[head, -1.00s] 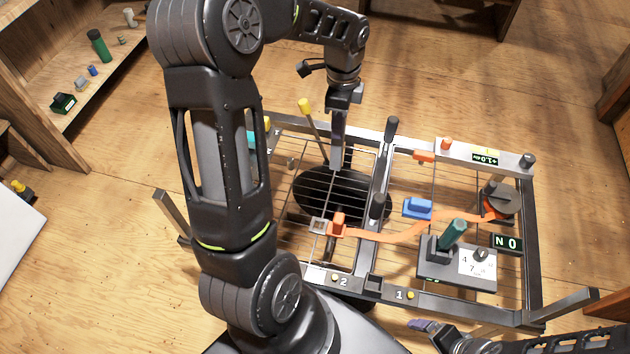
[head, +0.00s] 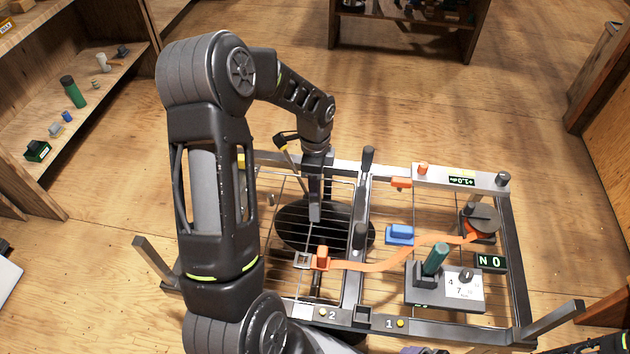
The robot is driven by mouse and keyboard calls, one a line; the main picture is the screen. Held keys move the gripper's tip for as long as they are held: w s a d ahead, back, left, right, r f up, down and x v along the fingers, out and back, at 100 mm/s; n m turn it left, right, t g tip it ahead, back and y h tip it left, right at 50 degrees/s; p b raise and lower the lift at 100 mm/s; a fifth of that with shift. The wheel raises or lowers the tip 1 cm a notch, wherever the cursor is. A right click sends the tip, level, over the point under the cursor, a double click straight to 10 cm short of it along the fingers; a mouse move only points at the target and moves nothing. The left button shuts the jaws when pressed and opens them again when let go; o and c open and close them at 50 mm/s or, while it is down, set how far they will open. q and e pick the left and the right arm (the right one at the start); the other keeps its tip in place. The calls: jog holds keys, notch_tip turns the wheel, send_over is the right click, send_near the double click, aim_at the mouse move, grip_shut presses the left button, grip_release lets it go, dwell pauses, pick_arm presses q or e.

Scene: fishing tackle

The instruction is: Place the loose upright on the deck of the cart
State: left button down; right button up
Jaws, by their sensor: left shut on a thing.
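The loose upright (head: 314,203) is a flat grey metal bar. My left gripper (head: 316,168) is shut on its top end and holds it about vertical. The bar hangs over the left part of the cart, in front of a round black plate (head: 285,226). Whether its lower end touches anything is unclear. The cart's deck is a wire grid inside a grey metal frame (head: 517,290). My left forearm hides the deck's left side. My right gripper is below the picture; only part of my right arm shows at the bottom right.
Two dark-handled posts stand on the middle rail, the rear one (head: 368,158) close right of my gripper. An orange strap (head: 375,266) crosses the deck past a blue block (head: 400,233). Shelves (head: 95,95) stand at left.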

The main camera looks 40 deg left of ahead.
pick_arm(q)
jog(key=shift+f, duration=0.2)
jog(key=shift+f, duration=0.15)
jog(key=c, duration=1.1)
grip_release()
notch_tip(320, 180, up, 12)
jog(key=shift+r, duration=0.25)
